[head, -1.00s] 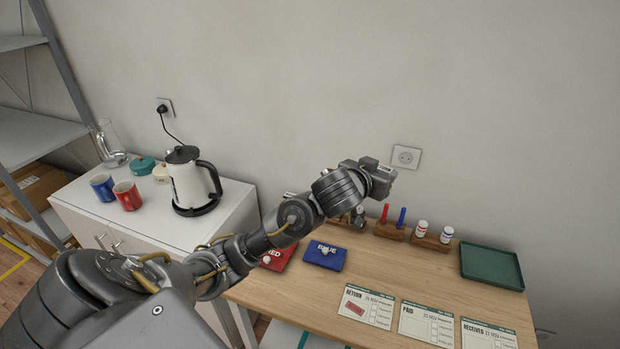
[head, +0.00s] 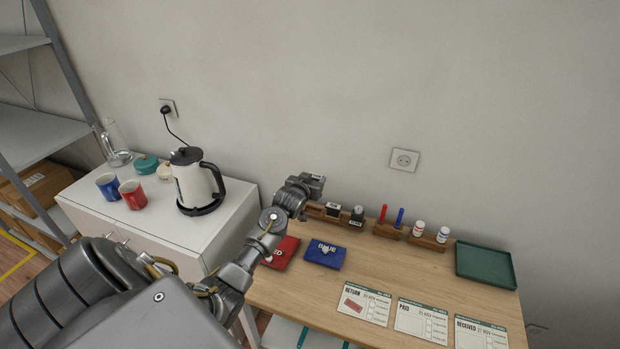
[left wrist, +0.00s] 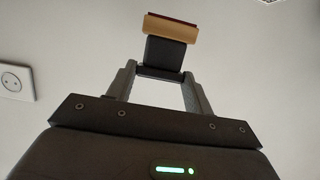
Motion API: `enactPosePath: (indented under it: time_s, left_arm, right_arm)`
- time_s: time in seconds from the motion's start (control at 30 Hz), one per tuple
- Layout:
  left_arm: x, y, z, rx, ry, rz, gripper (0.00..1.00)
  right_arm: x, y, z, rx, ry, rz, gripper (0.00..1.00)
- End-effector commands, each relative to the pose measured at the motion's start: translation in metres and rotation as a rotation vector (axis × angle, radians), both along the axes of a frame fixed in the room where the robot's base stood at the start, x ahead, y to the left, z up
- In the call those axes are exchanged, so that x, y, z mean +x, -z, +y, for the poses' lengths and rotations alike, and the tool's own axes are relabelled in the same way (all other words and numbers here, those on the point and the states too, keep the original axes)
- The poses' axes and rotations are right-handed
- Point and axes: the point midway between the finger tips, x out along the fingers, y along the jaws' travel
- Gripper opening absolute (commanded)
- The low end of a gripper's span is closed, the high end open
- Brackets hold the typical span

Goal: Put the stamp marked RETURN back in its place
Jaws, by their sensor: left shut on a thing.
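My left gripper (head: 312,184) is above the left end of the wooden stamp rack (head: 316,212) at the back of the counter. In the left wrist view the gripper (left wrist: 160,74) is shut on a stamp (left wrist: 170,29) with a black handle, a pale wooden base and a dark red face. No marking on it can be read. The held stamp cannot be made out in the head view. Two dark stamps (head: 333,210) stand in the rack's middle and right places. The left part of the rack shows no stamp. My right gripper is not in view.
A red ink pad (head: 284,252) and a blue ink pad (head: 325,254) lie in front of the rack. Holders with markers (head: 388,229) and small bottles (head: 430,242) stand right of it, then a green tray (head: 486,264). Printed forms (head: 364,303) lie at the front.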

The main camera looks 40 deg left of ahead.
Motion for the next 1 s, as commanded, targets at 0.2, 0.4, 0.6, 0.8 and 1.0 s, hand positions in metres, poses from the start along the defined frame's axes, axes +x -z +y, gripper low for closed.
enactPosePath:
  time_s: [0.2, 0.4, 0.6, 0.8, 1.0]
  left_arm:
    - [-0.002, 0.005, 0.008, 0.000, -0.011, -0.002, 0.00]
    - [-0.002, 0.008, 0.007, 0.000, -0.011, -0.002, 0.00]
    - [-0.002, 0.015, 0.007, 0.000, -0.009, -0.002, 0.00]
    - [-0.002, 0.026, 0.007, 0.000, -0.009, -0.002, 0.00]
    - [-0.002, 0.038, 0.007, 0.000, -0.009, -0.002, 0.00]
  right_arm:
    - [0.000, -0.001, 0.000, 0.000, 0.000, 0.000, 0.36]
    - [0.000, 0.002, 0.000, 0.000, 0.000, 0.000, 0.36]
    - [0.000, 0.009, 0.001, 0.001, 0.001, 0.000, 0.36]
    - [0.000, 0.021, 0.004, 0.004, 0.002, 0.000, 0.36]
    - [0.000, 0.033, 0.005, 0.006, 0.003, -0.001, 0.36]
